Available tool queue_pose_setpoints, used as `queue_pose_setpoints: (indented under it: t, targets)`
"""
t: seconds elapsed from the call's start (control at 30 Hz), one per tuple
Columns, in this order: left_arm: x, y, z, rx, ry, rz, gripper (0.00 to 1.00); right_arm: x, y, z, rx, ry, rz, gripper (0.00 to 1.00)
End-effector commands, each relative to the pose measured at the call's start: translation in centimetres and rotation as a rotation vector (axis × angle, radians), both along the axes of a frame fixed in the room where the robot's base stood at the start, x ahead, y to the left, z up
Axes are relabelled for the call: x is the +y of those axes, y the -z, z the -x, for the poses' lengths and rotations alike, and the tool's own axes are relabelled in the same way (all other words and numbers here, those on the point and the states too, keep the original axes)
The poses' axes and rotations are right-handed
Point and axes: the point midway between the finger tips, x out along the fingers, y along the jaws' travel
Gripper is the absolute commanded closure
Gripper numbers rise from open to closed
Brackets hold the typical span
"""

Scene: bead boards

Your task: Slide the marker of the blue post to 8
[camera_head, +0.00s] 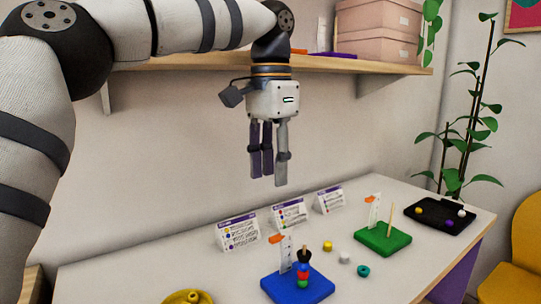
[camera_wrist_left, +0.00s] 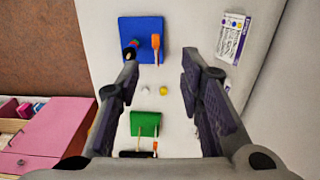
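The blue base (camera_head: 316,288) stands at the front of the white table. It carries a white upright scale with an orange marker (camera_head: 277,239) near its top, and a peg stacked with a black, a red and a green bead (camera_head: 303,283). The numbers are too small to read. My left gripper (camera_head: 267,178) hangs fingers-down, high above the table behind the boards, empty. In the left wrist view its fingers (camera_wrist_left: 160,62) are spread apart, with the blue base (camera_wrist_left: 130,30) and orange marker (camera_wrist_left: 155,41) beyond them. My right gripper is not in view.
A green base (camera_head: 383,241) with a scale, an orange marker and a bare peg stands to the right. Loose yellow, white and teal beads lie between. A black tray (camera_head: 425,221), several cards (camera_head: 237,233) and a yellow dish (camera_head: 188,297) are also there. A shelf (camera_head: 355,66) is behind.

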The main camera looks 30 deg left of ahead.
Motion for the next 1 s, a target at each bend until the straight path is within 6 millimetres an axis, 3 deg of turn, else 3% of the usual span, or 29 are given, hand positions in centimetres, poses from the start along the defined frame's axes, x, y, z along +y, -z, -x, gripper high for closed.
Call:
queue_pose_setpoints:
  t: [0.17,0.4,0.6,0.97,1.0]
  targets:
    - [0.0,1.9,0.2,0.003,0.001,0.001,0.66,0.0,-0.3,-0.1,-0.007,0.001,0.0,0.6]
    - [0.0,7.9,0.2,0.003,0.002,0.002,0.66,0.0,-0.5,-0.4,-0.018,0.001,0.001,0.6]
    - [-0.1,11.3,0.1,0.001,0.001,0.001,0.66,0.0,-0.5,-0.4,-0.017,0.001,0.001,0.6]
    - [-0.1,12.1,0.1,-0.002,0.0,0.0,0.66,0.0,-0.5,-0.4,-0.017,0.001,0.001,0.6]
    - [-0.1,12.0,0.1,-0.002,0.0,0.0,0.75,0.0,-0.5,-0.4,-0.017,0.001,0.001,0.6]
